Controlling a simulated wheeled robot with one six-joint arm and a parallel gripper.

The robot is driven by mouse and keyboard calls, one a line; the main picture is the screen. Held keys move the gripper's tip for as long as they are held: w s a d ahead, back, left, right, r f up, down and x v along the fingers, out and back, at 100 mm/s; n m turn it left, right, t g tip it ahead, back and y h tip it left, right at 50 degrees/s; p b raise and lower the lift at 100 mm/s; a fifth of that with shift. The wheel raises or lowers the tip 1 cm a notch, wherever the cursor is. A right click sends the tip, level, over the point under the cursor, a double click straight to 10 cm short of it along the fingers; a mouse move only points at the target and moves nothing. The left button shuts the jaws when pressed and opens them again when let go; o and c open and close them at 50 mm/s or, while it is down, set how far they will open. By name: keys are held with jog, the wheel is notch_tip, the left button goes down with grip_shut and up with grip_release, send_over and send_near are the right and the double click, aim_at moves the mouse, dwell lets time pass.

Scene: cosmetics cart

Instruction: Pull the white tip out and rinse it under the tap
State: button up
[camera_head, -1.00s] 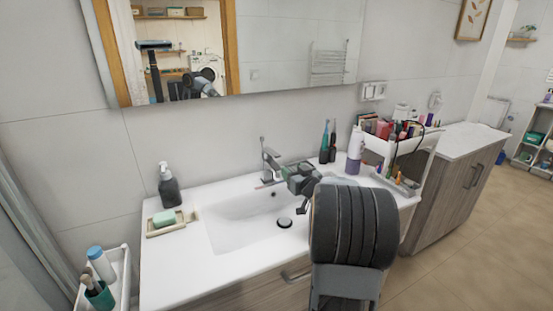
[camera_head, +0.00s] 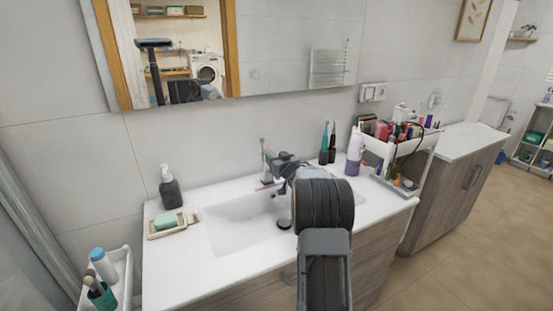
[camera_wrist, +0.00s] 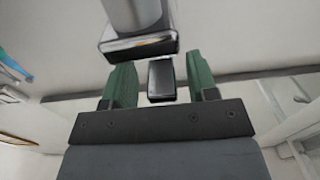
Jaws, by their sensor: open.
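The chrome tap (camera_head: 266,160) stands at the back of the white basin (camera_head: 232,225). My gripper (camera_head: 276,172) is just right of the tap in the head view, partly hidden by my own arm. In the wrist view its green fingers (camera_wrist: 160,88) are open. A dark, shiny block (camera_wrist: 161,80) shows between them, probably part of the tap; I cannot tell if they touch it. A larger chrome part (camera_wrist: 138,30) is above. I cannot make out a white tip. A teal upright item (camera_head: 325,143) and a black one (camera_head: 332,146) stand behind the basin.
A soap dispenser (camera_head: 170,188) and a soap dish (camera_head: 163,231) are on the left of the counter. A purple-and-white bottle (camera_head: 354,152) and a crowded white cosmetics cart (camera_head: 426,152) are on the right. A white caddy (camera_head: 122,275) is at the lower left.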

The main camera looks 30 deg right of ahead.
jog(key=shift+c, duration=0.3)
grip_shut()
dwell(0.3)
